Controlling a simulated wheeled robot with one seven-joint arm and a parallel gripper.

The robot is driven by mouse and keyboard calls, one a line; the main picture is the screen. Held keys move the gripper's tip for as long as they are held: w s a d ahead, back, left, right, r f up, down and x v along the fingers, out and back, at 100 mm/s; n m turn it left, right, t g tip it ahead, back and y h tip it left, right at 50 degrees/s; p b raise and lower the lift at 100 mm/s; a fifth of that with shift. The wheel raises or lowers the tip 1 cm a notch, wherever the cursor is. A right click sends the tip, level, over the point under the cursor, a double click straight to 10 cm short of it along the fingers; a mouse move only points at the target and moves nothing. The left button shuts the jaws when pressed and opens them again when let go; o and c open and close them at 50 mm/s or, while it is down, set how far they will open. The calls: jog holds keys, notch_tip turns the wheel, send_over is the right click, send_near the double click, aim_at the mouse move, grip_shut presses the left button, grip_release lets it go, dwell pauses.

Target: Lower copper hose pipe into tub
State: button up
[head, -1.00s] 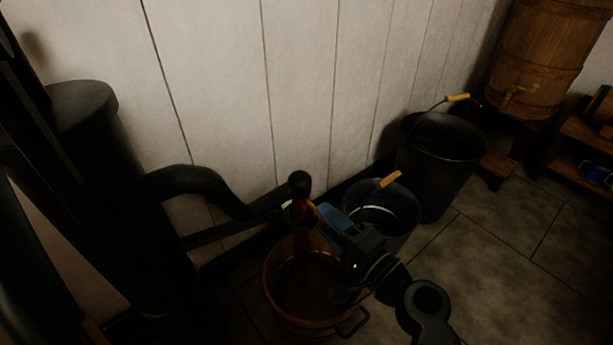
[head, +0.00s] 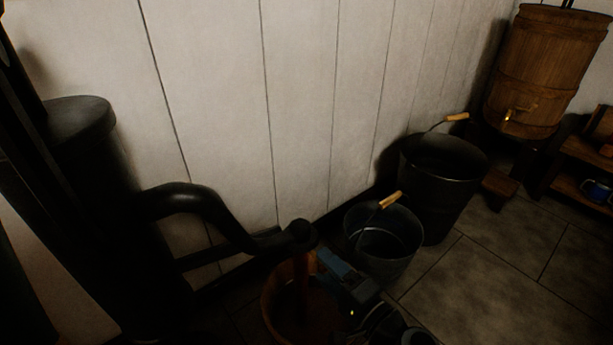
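The copper hose pipe (head: 303,274) is a dim reddish upright pipe below the round black end (head: 300,234) of the pump's spout. Its lower part goes down inside the wooden tub's rim. The tub (head: 271,299) stands on the floor at the bottom of the view, partly hidden by my arm. My gripper (head: 311,261), with a blue body, is against the pipe's upper part from the right, just below the black end. It appears shut on the pipe, though its fingertips are dark and partly hidden. The pipe's lower end is too dark to make out.
A black pump (head: 112,205) with a curved spout arm stands at left, by the white plank wall (head: 300,90). A small dark bucket (head: 384,256) and a larger one (head: 444,194) stand right of the tub. A wooden barrel (head: 538,75) is at back right. Floor (head: 490,275) at right is clear.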

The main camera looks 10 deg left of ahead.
jog(key=shift+o, duration=0.9)
jog(key=shift+r, duration=0.1)
jog(key=p+v, duration=0.1)
jog(key=v, duration=1)
